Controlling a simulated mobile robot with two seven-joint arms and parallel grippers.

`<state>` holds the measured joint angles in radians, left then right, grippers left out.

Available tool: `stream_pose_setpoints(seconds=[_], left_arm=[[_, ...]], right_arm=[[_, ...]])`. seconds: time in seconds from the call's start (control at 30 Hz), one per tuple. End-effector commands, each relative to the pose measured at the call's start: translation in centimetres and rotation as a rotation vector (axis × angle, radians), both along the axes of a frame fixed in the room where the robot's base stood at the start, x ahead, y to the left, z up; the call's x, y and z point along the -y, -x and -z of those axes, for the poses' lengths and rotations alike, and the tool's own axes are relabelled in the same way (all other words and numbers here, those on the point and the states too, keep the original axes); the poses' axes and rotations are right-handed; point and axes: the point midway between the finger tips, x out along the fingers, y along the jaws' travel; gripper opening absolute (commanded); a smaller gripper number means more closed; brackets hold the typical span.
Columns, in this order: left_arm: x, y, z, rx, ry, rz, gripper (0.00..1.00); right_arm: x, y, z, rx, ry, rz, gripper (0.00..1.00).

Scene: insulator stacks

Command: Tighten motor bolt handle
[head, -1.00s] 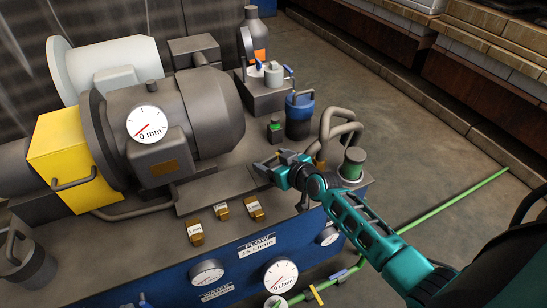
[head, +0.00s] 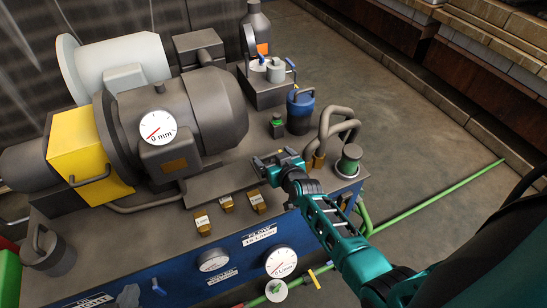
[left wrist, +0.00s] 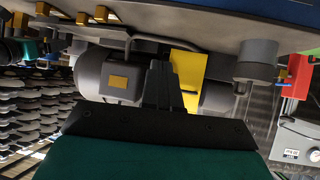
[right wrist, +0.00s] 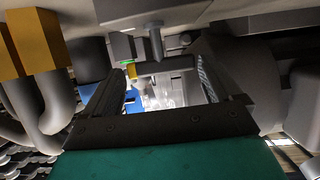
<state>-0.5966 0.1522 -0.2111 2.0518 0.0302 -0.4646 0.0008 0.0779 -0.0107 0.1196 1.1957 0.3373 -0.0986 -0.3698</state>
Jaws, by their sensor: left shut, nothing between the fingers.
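The grey motor (head: 215,105) stands on the bench in the head view, with a round dial marked 0 mm (head: 157,128). It shows upside down in the left wrist view (left wrist: 98,65). My right gripper (head: 270,160) is low beside the motor's right end. In the right wrist view, a grey T-shaped bolt handle (right wrist: 165,66) shows between the two spread fingers of this gripper (right wrist: 160,85). I cannot tell whether they touch it. My left gripper (left wrist: 162,82) has its fingers together and empty in the left wrist view, pointing toward the motor and the yellow guard (left wrist: 186,80).
Bent pipes (head: 338,130) and a green-topped cylinder (head: 349,160) stand just right of my right gripper. A blue canister (head: 300,112) is behind it. Brass blocks (head: 203,222) line the bench's front. The floor to the right is mostly clear, crossed by a green hose (head: 435,206).

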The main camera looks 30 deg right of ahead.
Motion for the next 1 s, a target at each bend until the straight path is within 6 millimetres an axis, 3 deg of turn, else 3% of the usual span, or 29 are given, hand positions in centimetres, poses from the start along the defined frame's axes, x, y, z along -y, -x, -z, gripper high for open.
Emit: stream_pose_setpoints(seconds=[0.37,0.6,0.8,1.0], left_arm=[[0.1,-0.2,-1.0,0.008,0.005,-0.003,0.0],[-0.5,-0.2,-2.3,0.017,-0.006,-0.013,0.0],[-1.5,0.5,-2.0,0.004,-0.025,-0.028,0.0],[-1.6,0.8,-1.9,0.0,-0.03,-0.028,0.0]], right_arm=[[-0.2,1.0,-0.5,-0.002,0.001,-0.003,0.92],[-0.5,5.2,-2.4,-0.004,0.001,-0.003,0.92],[-0.7,8.9,-3.8,-0.004,0.0,-0.002,0.92],[-0.9,11.2,-4.7,-0.002,0.001,-0.002,0.92]])
